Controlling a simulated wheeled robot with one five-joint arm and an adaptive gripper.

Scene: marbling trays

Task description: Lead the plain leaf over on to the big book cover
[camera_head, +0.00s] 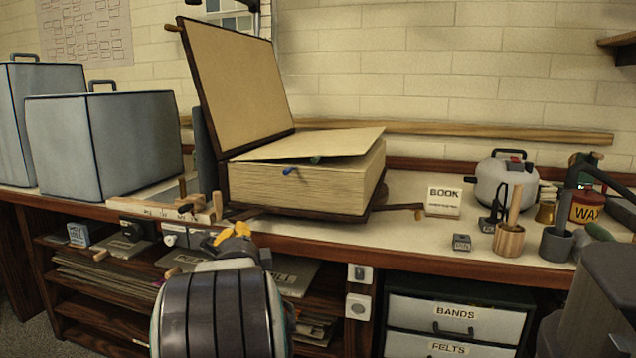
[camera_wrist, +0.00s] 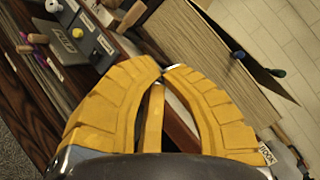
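The big book (camera_head: 300,188) lies on the bench with its cover (camera_head: 238,85) swung up and leaning back at the left. The plain tan leaf (camera_head: 325,143) lies on top of the page block, its front edge raised a little. A blue-tipped peg (camera_head: 289,171) and a dark green one (camera_head: 316,160) stick out beneath the leaf; both also show in the wrist view. My gripper (camera_head: 232,234) is in front of the book, low at the bench edge. Its yellow fingertips (camera_wrist: 164,69) come together with nothing visible between them, apart from the book.
A wooden strip with pegs (camera_head: 160,209) lies left of the book, near two grey cases (camera_head: 105,143). A BOOK sign (camera_head: 443,201), a pot (camera_head: 502,180) and a WAX tin (camera_head: 586,207) stand to the right. Shelves and drawers (camera_head: 456,318) are below.

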